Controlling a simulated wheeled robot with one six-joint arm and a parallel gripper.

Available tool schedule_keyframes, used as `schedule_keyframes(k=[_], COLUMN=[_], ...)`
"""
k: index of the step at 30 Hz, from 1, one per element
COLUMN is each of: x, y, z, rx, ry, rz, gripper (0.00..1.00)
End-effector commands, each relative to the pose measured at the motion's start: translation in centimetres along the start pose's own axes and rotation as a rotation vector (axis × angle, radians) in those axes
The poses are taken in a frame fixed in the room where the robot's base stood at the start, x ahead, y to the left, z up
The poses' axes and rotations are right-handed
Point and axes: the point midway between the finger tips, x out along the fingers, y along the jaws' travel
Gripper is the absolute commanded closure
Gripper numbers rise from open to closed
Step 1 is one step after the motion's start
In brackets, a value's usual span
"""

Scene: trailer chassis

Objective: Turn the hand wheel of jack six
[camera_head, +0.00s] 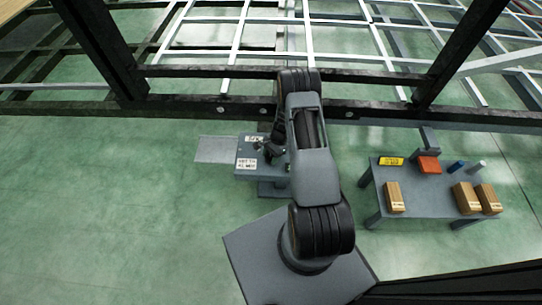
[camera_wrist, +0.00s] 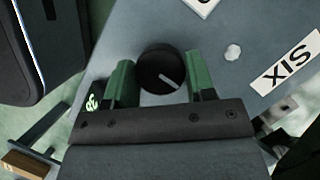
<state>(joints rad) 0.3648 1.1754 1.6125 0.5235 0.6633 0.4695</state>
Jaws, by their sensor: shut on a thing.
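The hand wheel (camera_wrist: 158,66) is a round black knob with a white pointer line, seen in the wrist view. It stands on the grey jack housing (camera_wrist: 228,85), next to a white label (camera_wrist: 290,62) reading SIX. My gripper (camera_wrist: 159,80) has its two green fingers on either side of the knob and is shut on it. In the head view my gripper (camera_head: 272,150) is over the grey housing (camera_head: 246,172), and my arm hides the knob and part of the housing.
A grey table (camera_head: 428,198) at the right bears wooden blocks (camera_head: 395,196), an orange block (camera_head: 429,165) and a yellow box (camera_head: 391,161). The dark chassis frame (camera_head: 200,71) with white bars runs behind. Green floor is clear on the left.

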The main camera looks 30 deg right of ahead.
Motion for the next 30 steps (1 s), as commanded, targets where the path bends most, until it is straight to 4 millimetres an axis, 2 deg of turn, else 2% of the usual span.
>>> schedule_keyframes(k=[1,4,14,30], x=[-0.01,-0.01,0.07,0.15], y=[0.0,0.0,-0.06,-0.22], z=[0.0,0.0,-0.05,-0.01], rx=[0.0,0.0,-0.066,-0.503], ry=[0.0,0.0,0.001,0.001], rz=[0.0,0.0,0.027,0.208], gripper=[0.66,0.74,0.74,0.74])
